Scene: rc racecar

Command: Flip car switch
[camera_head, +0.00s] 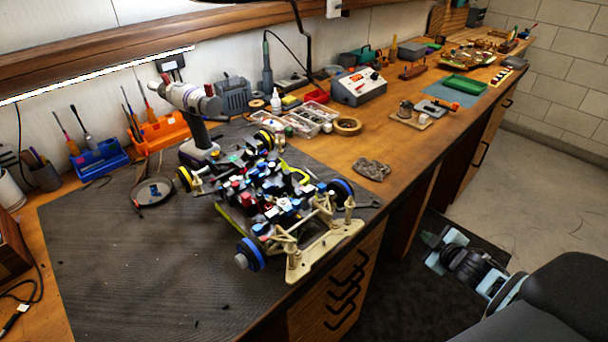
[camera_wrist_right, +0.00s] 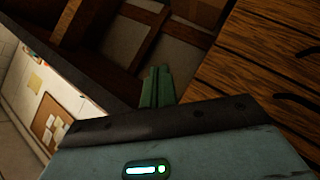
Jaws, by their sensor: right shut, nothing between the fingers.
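The RC car (camera_head: 270,195) stands on the dark mat at the front edge of the workbench. Its body is open, with many coloured parts, wires and blue-and-yellow-rimmed wheels; I cannot make out which part is the switch. My right gripper (camera_head: 432,239) is low at the right, below bench height and well apart from the car. In the right wrist view its green fingers (camera_wrist_right: 157,87) are together with nothing between them. The car does not show in that view. My left gripper is not in view.
The dark mat (camera_head: 120,270) is mostly bare in front and left of the car. Drawers with handles (camera_head: 345,290) face my right arm.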

